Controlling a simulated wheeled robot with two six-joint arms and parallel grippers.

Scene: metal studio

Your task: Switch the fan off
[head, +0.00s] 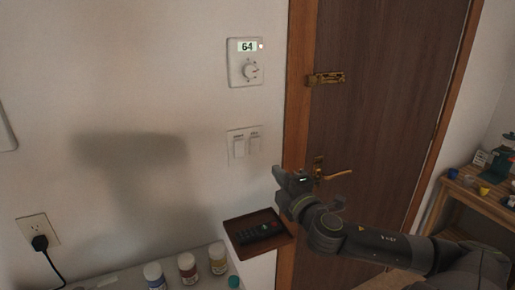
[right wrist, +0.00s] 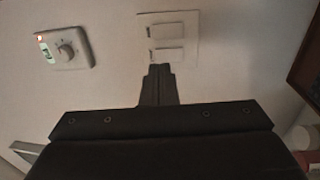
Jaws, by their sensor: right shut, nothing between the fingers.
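A white wall plate with two rocker switches (head: 230,137) is on the wall left of the door. Small labels sit above the rockers, too small to read, so I cannot tell which is the fan's. In the right wrist view the plate (right wrist: 194,32) shows turned sideways, with one rocker (right wrist: 166,30) above the other (right wrist: 168,53). My right gripper (head: 279,175) is shut and empty, below and right of the plate in the head view. In the right wrist view its fingertips (right wrist: 158,70) appear just below the lower rocker; contact cannot be told. My left gripper is not in view.
A thermostat (head: 244,62) reading 64 is above the plate; it also shows in the right wrist view (right wrist: 65,49). A brown tray (head: 283,238) with a remote (head: 260,232) lies below. Several bottles (head: 187,267) stand front left. The door (head: 380,110) has a brass handle (head: 335,174).

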